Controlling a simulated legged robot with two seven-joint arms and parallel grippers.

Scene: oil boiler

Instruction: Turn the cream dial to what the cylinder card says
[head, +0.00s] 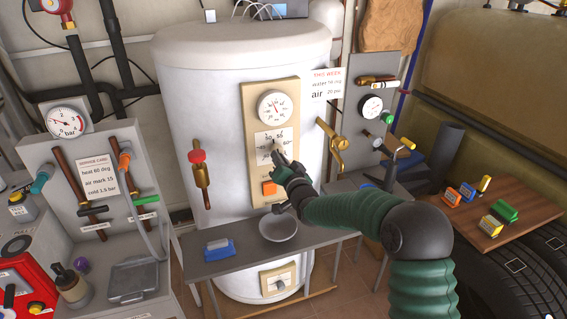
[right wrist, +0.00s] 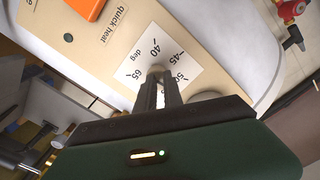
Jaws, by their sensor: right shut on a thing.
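The cream dial (right wrist: 156,71) is on the cream panel (head: 253,112) of the white cylinder; its scale plate (head: 270,142) carries printed degree marks. My right gripper (head: 276,148) is shut on the dial's knob. The right wrist view shows the two fingers pinching it, with marks 40, 45, 50 and 65 around. The fingers hide part of the scale, and I cannot tell where the pointer stands. The cylinder card (head: 322,84), headed "THIS WEEK", has a small water line that looks like 50 deg, and air 20 psi. My left gripper is not in view.
A thermometer gauge (head: 274,107) is above the dial and an orange switch (head: 269,188) below. A bench (head: 225,265) with a bowl (head: 278,228) stands in front. Another card (head: 98,178) at left says heat 60 deg. A second dial (head: 280,285) is low on the cylinder.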

